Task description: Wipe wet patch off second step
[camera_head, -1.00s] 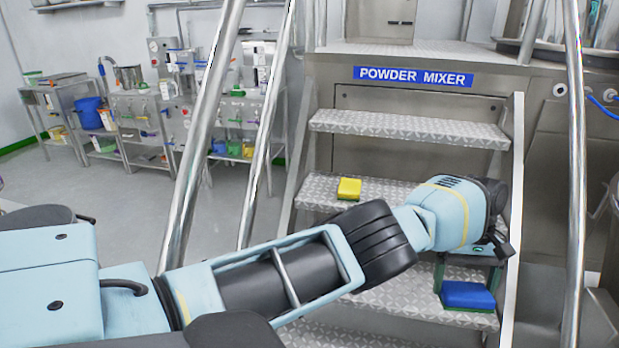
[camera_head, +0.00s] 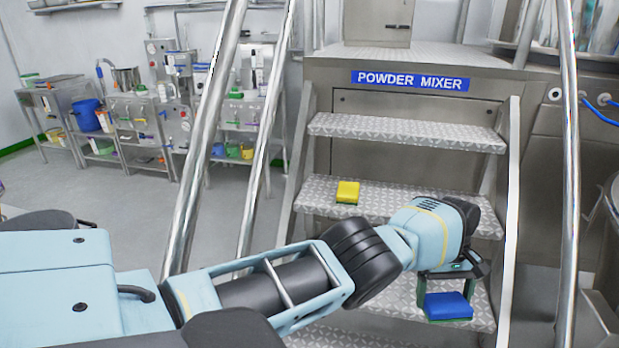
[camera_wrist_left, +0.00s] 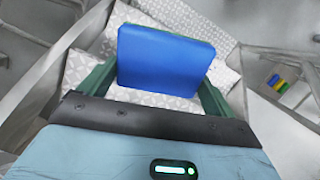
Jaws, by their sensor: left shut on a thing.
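My left gripper (camera_head: 445,291) reaches in from the left and is shut on a blue sponge (camera_head: 447,307) with a dark green underside. The sponge is low over the lower patterned metal step (camera_head: 385,297), near its right end and front edge. I cannot tell whether it touches the step. In the left wrist view the sponge (camera_wrist_left: 166,60) sits between the two green fingers, with the treads behind it. No wet patch can be made out; the arm and sponge hide part of this step. My right gripper is not in view.
A yellow sponge with a green base (camera_head: 348,191) lies on the step above. Metal handrails (camera_head: 205,140) flank the stairs. The powder mixer platform (camera_head: 410,56) is at the top. Benches with a blue bucket (camera_head: 87,114) and tools stand at the back left.

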